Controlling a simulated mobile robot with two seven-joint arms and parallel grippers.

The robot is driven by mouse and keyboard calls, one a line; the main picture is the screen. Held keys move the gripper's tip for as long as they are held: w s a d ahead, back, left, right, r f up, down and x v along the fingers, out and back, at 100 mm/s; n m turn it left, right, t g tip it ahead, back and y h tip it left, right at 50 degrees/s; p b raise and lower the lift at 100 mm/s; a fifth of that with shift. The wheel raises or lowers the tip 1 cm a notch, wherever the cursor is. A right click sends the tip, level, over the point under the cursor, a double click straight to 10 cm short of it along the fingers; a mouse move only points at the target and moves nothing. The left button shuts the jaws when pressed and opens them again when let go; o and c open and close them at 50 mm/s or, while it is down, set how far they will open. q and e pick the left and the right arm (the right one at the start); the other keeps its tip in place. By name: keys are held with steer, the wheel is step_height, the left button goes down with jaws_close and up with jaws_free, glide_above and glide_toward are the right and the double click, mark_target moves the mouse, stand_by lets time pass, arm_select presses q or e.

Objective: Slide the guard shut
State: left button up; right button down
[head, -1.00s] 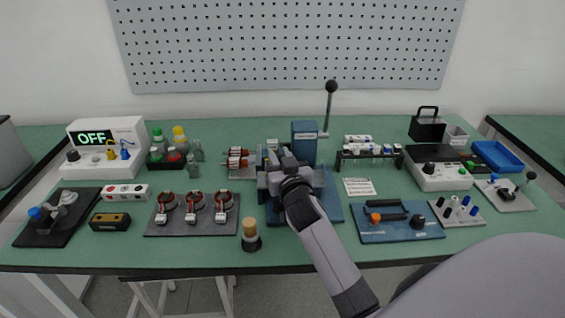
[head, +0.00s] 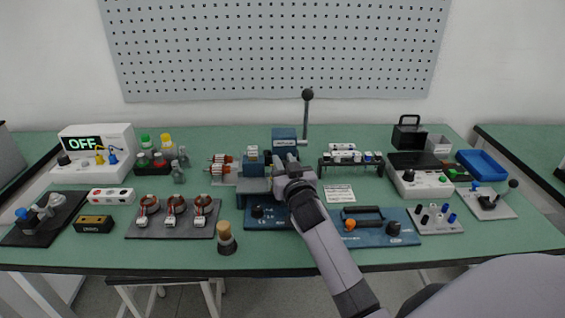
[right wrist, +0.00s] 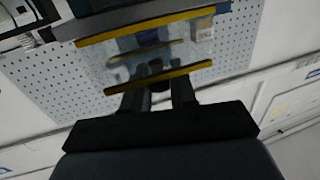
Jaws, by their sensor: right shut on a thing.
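A blue press (head: 285,134) with a tall black-knobbed lever (head: 307,110) stands at the middle of the bench on a blue base (head: 262,224). My right gripper (head: 287,168) is in front of the press, and the arm hides part of it. In the right wrist view, the guard (right wrist: 120,68) is a clear panel with yellow edge strips. The right gripper (right wrist: 160,93) is shut on a small dark handle (right wrist: 157,91) at the guard's near yellow strip. How far the guard covers the press is hard to tell. My left gripper is out of view.
A blue plate with a black handle (head: 362,213) lies right of the base. A rack (head: 350,160) stands behind right. Some bare green bench lies in front.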

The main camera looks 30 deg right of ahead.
steer(key=shift+d, duration=0.25)
steer(key=c, duration=0.9)
jaws_free()
steer(key=shift+s, duration=0.1)
steer(key=shift+c, duration=0.2)
steer(key=shift+s+a, duration=0.15)
steer(key=shift+s, duration=0.2)
steer(key=v, duration=0.6)
steer(key=shift+s, duration=0.2)
steer(key=shift+s, duration=0.1)
